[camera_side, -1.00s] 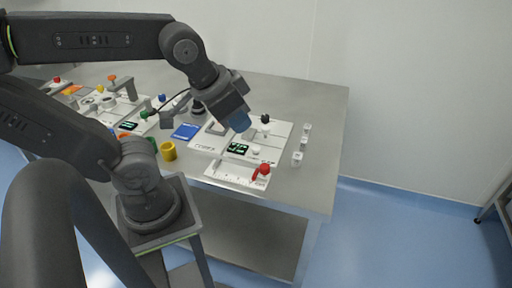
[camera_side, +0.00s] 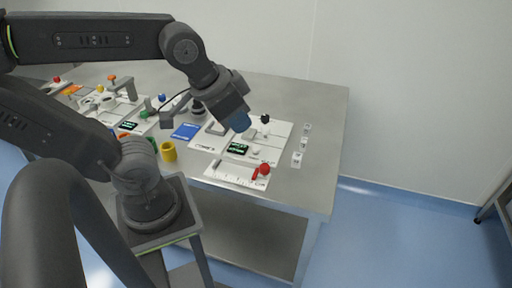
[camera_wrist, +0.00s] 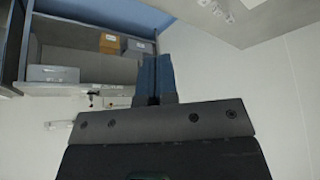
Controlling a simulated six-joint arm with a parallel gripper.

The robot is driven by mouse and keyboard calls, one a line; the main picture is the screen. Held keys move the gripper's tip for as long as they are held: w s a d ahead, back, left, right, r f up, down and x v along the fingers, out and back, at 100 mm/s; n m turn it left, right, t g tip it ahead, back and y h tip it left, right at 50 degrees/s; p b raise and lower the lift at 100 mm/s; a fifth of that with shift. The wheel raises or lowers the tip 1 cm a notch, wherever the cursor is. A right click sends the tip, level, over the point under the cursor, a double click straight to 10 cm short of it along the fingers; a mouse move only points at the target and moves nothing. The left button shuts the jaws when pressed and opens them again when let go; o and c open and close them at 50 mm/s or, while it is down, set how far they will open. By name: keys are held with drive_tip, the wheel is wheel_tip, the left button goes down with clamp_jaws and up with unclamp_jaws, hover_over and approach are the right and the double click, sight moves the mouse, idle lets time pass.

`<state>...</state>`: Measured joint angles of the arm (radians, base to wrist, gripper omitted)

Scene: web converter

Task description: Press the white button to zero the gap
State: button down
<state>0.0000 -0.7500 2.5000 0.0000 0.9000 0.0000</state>
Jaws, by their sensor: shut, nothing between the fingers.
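The white button (camera_side: 256,151) is a small round cap on the white gauge panel (camera_side: 277,140), just right of a dark display with green figures (camera_side: 237,148). My gripper (camera_side: 240,123) has blue fingers and hangs over the panel, up and left of the button in the side view. It appears apart from the button. In the wrist view the two blue fingers (camera_wrist: 156,78) are together with nothing between them. The button does not show in the wrist view.
A red knob (camera_side: 264,169) sits on the ruled white strip (camera_side: 225,172) in front. A black-topped post (camera_side: 265,119) stands behind the button. Small clear blocks (camera_side: 297,160) lie to the right. A yellow cup (camera_side: 168,151) and blue pad (camera_side: 185,131) are left.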

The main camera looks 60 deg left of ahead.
drive_tip(key=m+t+h, duration=0.2)
drive_tip(key=m+t, duration=0.1)
drive_tip(key=m, duration=0.8)
hover_over(256, 149)
wheel_tip(256, 149, down, 16)
drive_tip(key=shift+a, duration=0.15)
drive_tip(key=shift+y, duration=0.3)
drive_tip(key=shift+f, duration=4.4)
drive_tip(key=shift+f, duration=0.1)
